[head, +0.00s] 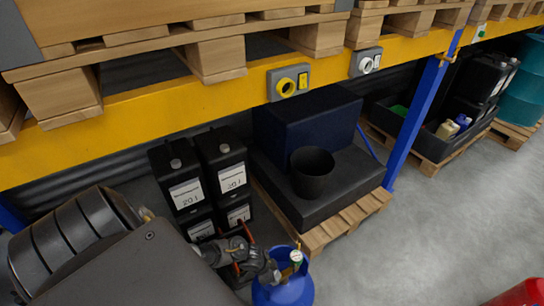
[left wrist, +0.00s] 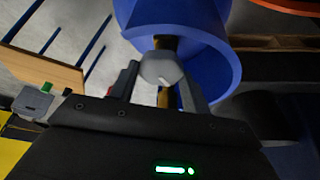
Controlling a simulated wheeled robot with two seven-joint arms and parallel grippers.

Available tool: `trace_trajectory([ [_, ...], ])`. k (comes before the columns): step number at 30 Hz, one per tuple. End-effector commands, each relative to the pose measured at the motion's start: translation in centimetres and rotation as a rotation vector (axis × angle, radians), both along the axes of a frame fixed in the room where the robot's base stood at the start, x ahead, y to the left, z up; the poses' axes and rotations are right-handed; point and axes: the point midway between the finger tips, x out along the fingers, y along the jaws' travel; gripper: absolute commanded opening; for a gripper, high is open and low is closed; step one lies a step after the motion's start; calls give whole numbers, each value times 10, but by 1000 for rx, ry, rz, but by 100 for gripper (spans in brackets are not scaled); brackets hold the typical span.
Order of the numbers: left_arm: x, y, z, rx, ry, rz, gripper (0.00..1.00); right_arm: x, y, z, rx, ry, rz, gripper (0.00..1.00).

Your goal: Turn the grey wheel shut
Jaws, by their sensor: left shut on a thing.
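A blue gas cylinder (head: 284,291) stands on the floor at the bottom middle of the head view, partly cut off by the lower edge. A small gauge (head: 296,257) shows at its top. In the left wrist view, the cylinder's blue collar (left wrist: 215,55) surrounds a brass valve stem (left wrist: 166,43). The grey wheel (left wrist: 158,67) sits on this valve. My left gripper (left wrist: 163,80) is shut on the wheel, one finger on each side. In the head view, my left gripper (head: 272,268) hides the wheel. My right gripper is not in view.
Black canisters (head: 184,185) stand close behind my left arm. A black bucket (head: 312,172) stands on a dark block on a pallet (head: 345,222). A yellow rack beam (head: 200,101) crosses above. Grey floor (head: 440,225) is free at the right; a red object (head: 522,294) shows at the corner.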

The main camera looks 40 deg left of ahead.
Motion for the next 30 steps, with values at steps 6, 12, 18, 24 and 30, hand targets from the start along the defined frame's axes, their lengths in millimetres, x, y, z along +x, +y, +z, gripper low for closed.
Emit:
trace_trajectory([
  [6, -2, 3, -5, 4, 7, -208, 25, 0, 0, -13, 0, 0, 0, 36],
  [12, -1, 3, -5, 3, 8, -400, 25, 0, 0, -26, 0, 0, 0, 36],
  [18, 1, 4, -6, 4, 8, -589, 25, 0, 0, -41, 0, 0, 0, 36],
  [24, 1, 3, -6, 2, 7, -770, 25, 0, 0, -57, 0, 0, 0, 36],
  [30, 2, 3, -6, 0, 9, -918, 25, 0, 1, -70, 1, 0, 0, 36],
])
